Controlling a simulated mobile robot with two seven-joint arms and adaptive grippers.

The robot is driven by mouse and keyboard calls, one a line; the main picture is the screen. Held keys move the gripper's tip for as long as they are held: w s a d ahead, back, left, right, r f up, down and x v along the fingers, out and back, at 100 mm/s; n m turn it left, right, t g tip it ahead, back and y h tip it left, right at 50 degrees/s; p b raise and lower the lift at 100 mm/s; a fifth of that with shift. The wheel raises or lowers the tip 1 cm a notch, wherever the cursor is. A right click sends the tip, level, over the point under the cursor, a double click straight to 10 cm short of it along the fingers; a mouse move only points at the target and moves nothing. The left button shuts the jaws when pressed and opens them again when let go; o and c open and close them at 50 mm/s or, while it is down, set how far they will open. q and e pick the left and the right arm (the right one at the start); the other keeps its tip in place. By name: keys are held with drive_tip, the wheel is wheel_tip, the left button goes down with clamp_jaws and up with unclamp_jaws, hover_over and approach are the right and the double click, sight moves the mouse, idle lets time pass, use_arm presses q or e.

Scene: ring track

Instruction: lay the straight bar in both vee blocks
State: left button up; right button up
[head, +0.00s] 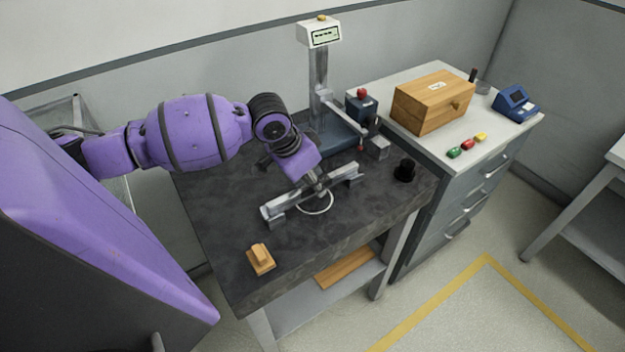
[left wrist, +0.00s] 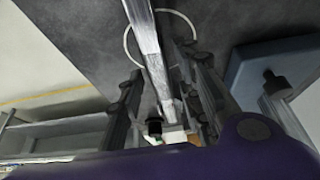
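The straight metal bar (head: 296,193) lies over the dark bench, running from lower left to upper right. A grey block (head: 277,224) shows under its left end, and its right end meets another grey support (head: 352,178). These look like the vee blocks; whether the bar is seated in them is not clear. My left gripper (head: 317,187) is at the bar's middle, pointing down. In the left wrist view the bar (left wrist: 150,60) runs between the fingers of my left gripper (left wrist: 160,72). Whether they press on it is unclear. My right gripper is not in view.
A white ring (head: 318,208) lies around the bench spot below my gripper. A stand with a display (head: 320,34), a small grey block (head: 377,149), a black cylinder (head: 405,170) and a wooden piece (head: 261,259) are on the bench. The bench's front is mostly clear.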

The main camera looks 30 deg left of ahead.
use_arm(q)
drive_tip(key=shift+r, duration=0.5)
drive_tip(key=p+v, duration=0.1)
drive_tip(key=v, duration=1.1)
drive_tip(key=shift+p, duration=0.3)
drive_tip(key=shift+d+f, duration=0.1)
